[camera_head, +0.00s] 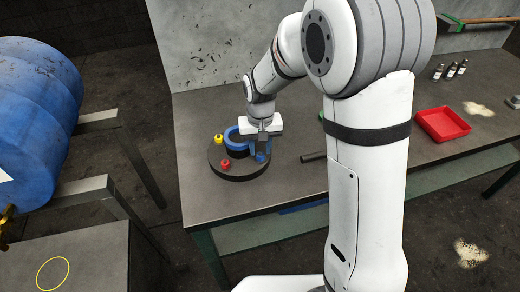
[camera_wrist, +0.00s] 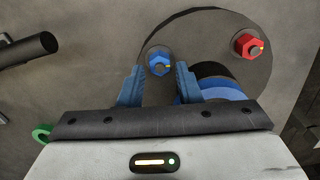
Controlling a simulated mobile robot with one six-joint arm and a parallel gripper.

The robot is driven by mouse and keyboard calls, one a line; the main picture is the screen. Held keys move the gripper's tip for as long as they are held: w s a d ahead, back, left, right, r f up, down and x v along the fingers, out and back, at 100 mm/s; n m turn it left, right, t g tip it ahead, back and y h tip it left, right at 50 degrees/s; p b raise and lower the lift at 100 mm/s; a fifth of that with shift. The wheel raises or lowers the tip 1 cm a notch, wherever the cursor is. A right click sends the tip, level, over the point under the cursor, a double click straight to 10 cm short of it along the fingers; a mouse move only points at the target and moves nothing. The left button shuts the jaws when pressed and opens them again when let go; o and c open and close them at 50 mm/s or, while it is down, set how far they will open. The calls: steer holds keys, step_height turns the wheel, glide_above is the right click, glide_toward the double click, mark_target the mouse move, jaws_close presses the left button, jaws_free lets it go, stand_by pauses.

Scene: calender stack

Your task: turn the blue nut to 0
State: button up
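The blue nut (camera_wrist: 158,63) sits on a dark round plate (camera_wrist: 215,25), with a small yellow mark on its right side in the wrist view. My gripper (camera_wrist: 158,68) is open, with one blue finger on each side of the nut and visible gaps between them. The fingertips are close to the nut; whether they reach down around it I cannot tell. In the head view my gripper (camera_head: 262,142) is over the right side of the plate, and the blue nut (camera_head: 261,157) is partly hidden by it.
A red nut (camera_wrist: 249,45) and a yellow nut (camera_head: 219,138) stand on the same plate. A blue ring-shaped part (camera_wrist: 220,90) with black lies beside the right finger. A dark bar (camera_head: 313,156) and a red tray (camera_head: 442,124) are on the bench to the right.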

steer(key=shift+f, duration=1)
steer(key=shift+c, duration=0.3)
jaws_close()
steer(key=shift+n, duration=0.7)
steer(key=shift+o, duration=0.3)
jaws_free()
steer(key=shift+r, duration=0.1)
